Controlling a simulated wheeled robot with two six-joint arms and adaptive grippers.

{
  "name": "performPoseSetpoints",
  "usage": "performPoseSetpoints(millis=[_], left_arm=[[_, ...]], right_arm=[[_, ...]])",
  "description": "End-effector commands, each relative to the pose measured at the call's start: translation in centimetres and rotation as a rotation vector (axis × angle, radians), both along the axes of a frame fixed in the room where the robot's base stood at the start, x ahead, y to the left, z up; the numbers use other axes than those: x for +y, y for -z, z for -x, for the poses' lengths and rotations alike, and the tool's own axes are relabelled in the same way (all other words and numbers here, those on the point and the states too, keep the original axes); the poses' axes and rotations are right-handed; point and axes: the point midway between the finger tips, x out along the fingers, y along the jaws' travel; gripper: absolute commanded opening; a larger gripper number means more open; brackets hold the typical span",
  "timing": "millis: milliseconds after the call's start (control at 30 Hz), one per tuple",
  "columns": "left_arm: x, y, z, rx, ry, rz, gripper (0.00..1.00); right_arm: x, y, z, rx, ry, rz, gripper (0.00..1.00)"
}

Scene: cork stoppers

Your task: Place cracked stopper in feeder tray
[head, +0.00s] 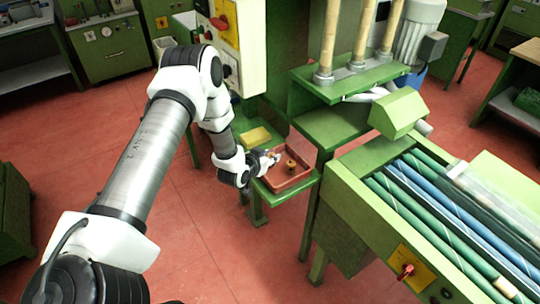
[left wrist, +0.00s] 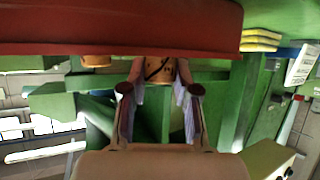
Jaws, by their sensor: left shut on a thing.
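A red tray (head: 281,188) rests on a small green shelf. One brown cork stopper (head: 291,167) stands in it. My left gripper (head: 270,158) reaches over the tray's left side. In the left wrist view, my left gripper (left wrist: 160,92) is shut on a cork stopper (left wrist: 158,70) with a dark crack line across it. The tray's red wall (left wrist: 120,28) spans the top of that view and hides part of the held stopper. Whether the held stopper touches the tray floor I cannot tell. Another stopper (left wrist: 97,61) shows to its left. My right gripper is out of view.
A yellow block (head: 256,136) lies behind the tray. A green machine with upright rods (head: 360,40) stands behind right. A conveyor bench with blue and green rollers (head: 440,210) fills the right. Red floor (head: 200,250) is open in front.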

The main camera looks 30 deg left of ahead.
Motion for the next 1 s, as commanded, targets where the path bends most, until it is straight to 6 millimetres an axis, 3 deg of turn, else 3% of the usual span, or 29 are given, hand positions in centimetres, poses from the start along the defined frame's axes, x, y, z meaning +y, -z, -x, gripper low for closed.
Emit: performPoseSetpoints(millis=[400, 433, 467, 800, 1000], left_arm=[[0.0, 1.3, -0.1, -0.004, 0.0, 0.0, 0.14], [0.0, 1.2, -0.1, -0.004, 0.0, 0.0, 0.37], [0.0, 1.2, -0.1, -0.004, 0.0, 0.0, 0.4], [0.0, 0.6, -0.1, -0.004, 0.0, 0.0, 0.4], [-0.1, -0.8, 3.1, -0.003, -0.005, 0.005, 0.4]], right_arm=[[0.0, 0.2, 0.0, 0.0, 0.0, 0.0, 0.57], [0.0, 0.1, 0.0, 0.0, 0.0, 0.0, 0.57], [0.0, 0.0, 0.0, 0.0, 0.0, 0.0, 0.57], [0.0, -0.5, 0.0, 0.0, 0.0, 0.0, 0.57], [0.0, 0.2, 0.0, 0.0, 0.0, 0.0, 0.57]])
